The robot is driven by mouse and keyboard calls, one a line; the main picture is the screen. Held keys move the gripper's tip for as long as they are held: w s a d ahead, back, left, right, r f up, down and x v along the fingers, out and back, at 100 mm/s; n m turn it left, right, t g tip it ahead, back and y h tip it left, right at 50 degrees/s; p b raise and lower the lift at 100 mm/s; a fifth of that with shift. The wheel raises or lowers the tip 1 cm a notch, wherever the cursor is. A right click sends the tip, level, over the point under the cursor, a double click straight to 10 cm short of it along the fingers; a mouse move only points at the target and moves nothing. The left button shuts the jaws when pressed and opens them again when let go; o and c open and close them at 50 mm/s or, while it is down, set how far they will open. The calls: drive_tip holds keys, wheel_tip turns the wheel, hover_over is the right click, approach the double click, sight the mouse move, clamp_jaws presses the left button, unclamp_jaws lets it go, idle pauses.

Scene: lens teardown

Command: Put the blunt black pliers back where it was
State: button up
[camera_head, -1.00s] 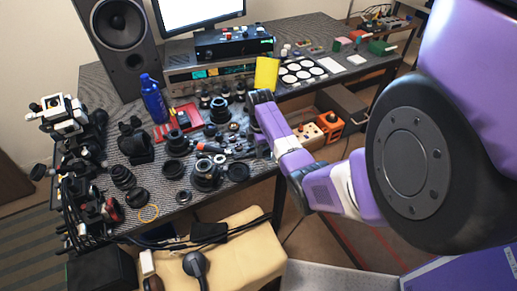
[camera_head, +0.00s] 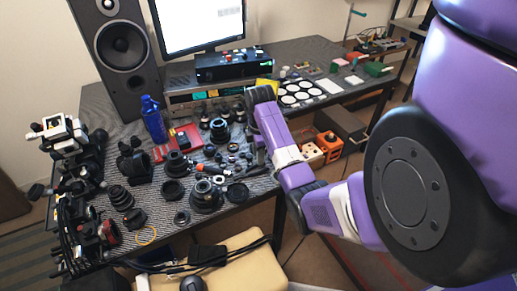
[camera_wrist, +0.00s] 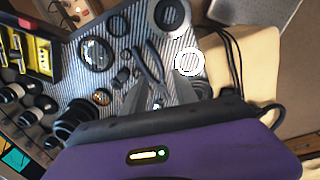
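Dark pliers (camera_wrist: 149,68) lie on the striped mat in the wrist view, with two slim arms spread apart. My gripper (camera_wrist: 160,84) reaches in from below. Its two grey fingers stand apart, one on each side of the pliers' lower end. I cannot tell whether they touch the pliers. In the head view my gripper (camera_head: 252,153) is low over the right part of the mat, largely hidden by my purple forearm. The pliers cannot be made out there.
Black lens rings and barrels surround the gripper, including a lens barrel (camera_head: 206,197) and a ring (camera_head: 237,192). A red tray (camera_head: 180,140) and blue bottle (camera_head: 154,120) stand to the left. A cream padded seat (camera_head: 240,262) is below the table's front edge.

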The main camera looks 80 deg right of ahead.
drive_tip(key=shift+r, duration=1.9)
